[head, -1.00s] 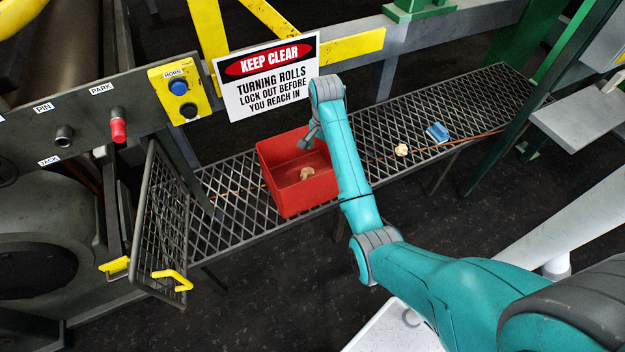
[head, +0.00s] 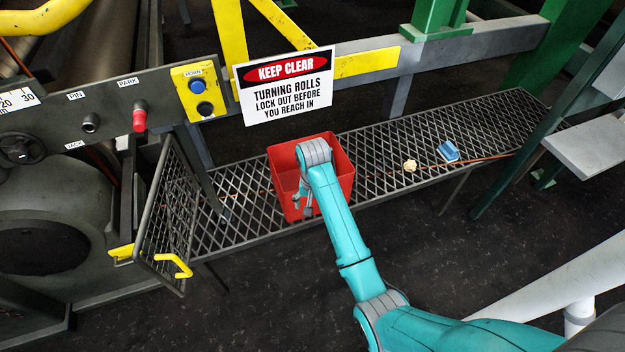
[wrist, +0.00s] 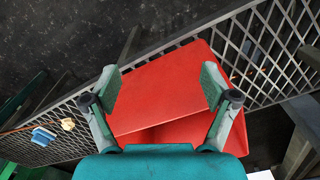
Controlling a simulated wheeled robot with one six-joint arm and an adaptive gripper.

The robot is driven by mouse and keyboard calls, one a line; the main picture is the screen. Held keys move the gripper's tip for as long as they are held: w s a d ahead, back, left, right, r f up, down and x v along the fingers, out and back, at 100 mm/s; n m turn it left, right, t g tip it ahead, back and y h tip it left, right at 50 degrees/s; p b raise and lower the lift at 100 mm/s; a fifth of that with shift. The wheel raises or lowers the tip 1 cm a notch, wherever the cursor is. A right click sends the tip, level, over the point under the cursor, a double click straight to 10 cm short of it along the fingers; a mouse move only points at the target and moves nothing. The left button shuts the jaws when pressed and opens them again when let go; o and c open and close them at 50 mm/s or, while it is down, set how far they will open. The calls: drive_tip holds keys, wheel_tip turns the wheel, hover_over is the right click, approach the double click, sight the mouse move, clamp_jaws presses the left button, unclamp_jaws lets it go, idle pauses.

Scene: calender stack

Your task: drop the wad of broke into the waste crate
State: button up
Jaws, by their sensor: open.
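The red waste crate (head: 344,168) stands on the mesh walkway, below the warning sign. It also fills the middle of the wrist view (wrist: 160,92). My gripper (head: 302,203) is over the crate's near part, with its fingers (wrist: 160,84) spread wide and nothing between them. A pale crumpled wad (head: 410,165) lies on the mesh to the right of the crate; it also shows in the wrist view (wrist: 68,124). No wad inside the crate shows clearly now; my arm and gripper cover part of its inside.
A blue object (head: 448,151) lies on the mesh walkway (head: 385,140) right of the loose wad. The keep-clear sign (head: 285,86) hangs behind the crate. A mesh gate (head: 166,215) with a yellow handle stands at the left, beside the control panel (head: 60,125).

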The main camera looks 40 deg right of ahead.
drive_tip(key=s+a+f+n, duration=0.2)
drive_tip(key=a+f+n, duration=0.4)
drive_tip(key=a, duration=0.5)
drive_tip(key=shift+s+n, duration=0.4)
drive_tip(key=shift+n, duration=0.2)
drive_tip(key=shift+f, duration=0.1)
